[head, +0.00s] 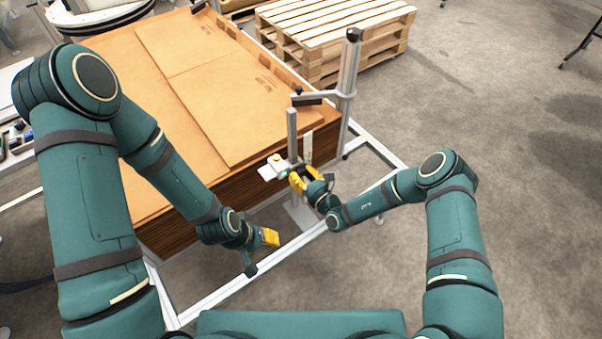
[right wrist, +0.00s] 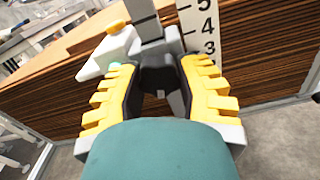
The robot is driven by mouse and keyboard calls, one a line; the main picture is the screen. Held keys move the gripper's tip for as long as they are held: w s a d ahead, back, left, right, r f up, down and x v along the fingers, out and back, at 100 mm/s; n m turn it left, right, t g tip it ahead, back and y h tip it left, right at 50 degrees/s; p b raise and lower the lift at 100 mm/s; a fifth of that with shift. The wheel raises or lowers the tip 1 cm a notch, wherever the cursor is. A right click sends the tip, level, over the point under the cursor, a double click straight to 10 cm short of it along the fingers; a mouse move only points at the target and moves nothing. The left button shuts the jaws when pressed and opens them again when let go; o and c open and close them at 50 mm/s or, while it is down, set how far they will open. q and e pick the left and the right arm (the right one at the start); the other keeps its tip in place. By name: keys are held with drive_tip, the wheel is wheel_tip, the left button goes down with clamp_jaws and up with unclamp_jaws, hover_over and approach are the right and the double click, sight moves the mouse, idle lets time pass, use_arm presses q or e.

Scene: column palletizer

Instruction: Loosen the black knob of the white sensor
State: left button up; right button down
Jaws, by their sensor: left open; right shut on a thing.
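The white sensor (head: 267,172) is on an upright grey metal post (head: 292,133) beside the stack's near corner. In the right wrist view the sensor (right wrist: 108,50) points left and shows a small green light. The black knob (right wrist: 160,78) sits in front of the post, between the yellow fingers of my right gripper (right wrist: 157,82). My right gripper (head: 299,180) is shut on it; the fingers hide most of it in the head view. My left gripper (head: 270,237) is open and empty, low beside the stack, apart from the sensor.
A white scale with numbers (right wrist: 205,35) stands right of the post. A stack of brown boards (head: 215,90) fills the left and middle. A thicker column (head: 347,75) with a black lever (head: 310,101) rises behind. Wooden pallets (head: 335,35) stand at the back. Floor on the right is free.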

idle(0.3)
drive_tip(key=c, duration=0.5)
unclamp_jaws()
drive_tip(key=shift+a, duration=0.1)
drive_tip(key=shift+s, duration=0.1)
drive_tip(key=v, duration=1.2)
